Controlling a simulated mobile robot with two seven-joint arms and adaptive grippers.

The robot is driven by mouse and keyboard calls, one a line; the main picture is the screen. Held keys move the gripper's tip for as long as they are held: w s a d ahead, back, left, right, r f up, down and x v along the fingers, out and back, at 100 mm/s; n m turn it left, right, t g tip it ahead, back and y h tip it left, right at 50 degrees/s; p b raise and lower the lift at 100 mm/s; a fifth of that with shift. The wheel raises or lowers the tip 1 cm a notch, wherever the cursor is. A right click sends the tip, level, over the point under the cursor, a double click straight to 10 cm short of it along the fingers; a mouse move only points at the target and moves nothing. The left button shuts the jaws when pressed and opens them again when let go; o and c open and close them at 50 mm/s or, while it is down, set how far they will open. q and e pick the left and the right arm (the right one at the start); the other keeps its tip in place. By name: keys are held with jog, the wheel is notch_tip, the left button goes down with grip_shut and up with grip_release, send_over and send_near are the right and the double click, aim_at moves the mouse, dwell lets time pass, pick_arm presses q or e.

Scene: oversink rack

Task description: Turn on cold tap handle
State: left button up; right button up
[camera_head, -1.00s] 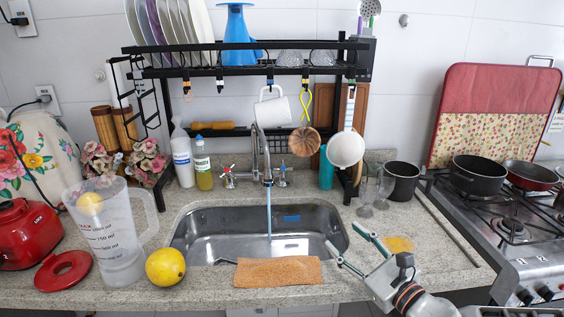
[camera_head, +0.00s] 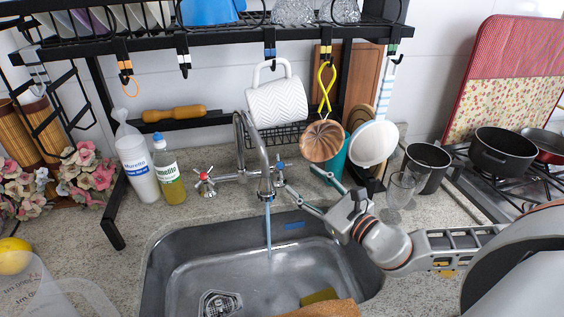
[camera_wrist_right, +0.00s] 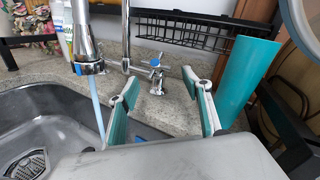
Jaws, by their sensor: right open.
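The cold tap handle (camera_head: 279,170), a metal cross with a blue cap, stands at the right of the faucet (camera_head: 258,150) behind the sink. In the right wrist view the handle (camera_wrist_right: 156,68) shows between the two fingertips and beyond them. My right gripper (camera_head: 303,181) is open and empty, just right of the handle in the head view; I cannot tell whether a finger touches it. The gripper's teal-padded fingers (camera_wrist_right: 161,95) also show in the wrist view. A pale blue stream (camera_head: 268,228) falls from the spout. My left gripper is out of view.
The red-capped handle (camera_head: 203,184) is left of the spout. The sink (camera_head: 185,260) lies in front.

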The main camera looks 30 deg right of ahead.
aim_at(285, 166)
jog(key=shift+w+a+p, duration=0.1)
jog(key=shift+w+a, duration=0.1)
jog(key=shift+w, duration=0.95)
jog(key=shift+w+a+p, duration=0.1)
jog(key=shift+w+a, duration=0.1)
jog(key=shift+w, duration=1)
jog(key=shift+w+a+p, duration=0.1)
jog(key=shift+w+a, duration=0.1)
jog(key=shift+w, duration=0.95)
